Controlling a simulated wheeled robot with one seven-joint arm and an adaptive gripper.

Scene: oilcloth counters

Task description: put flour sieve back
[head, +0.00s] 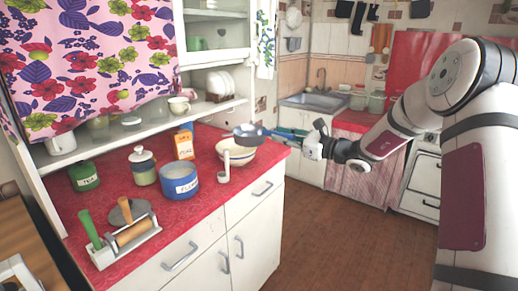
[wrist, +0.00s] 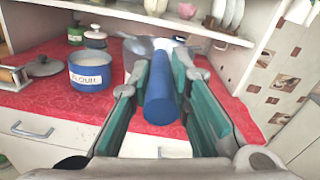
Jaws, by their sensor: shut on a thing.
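My gripper (head: 312,147) is shut on the blue handle of the flour sieve (head: 250,131) and holds it in the air at the counter's right end. In the wrist view the blue handle (wrist: 160,95) lies between the green-lined fingers, its grey metal head pointing away from me. The head is partly hidden there by the fingers. The blue canister labelled FLOUR (head: 180,182) stands on the red counter, left of the sieve; it also shows in the wrist view (wrist: 91,73). Its top looks open. A grey round lid with a knob (wrist: 43,65) lies left of it.
A bowl (head: 236,152) and a white upright utensil (head: 223,167) stand near the sieve. A flour-type carton (head: 184,145), a white-lidded jar (head: 143,166) and a green tin (head: 84,177) stand behind. A rack with a green-handled tool (head: 125,240) is front left. Shelves overhang the counter's back.

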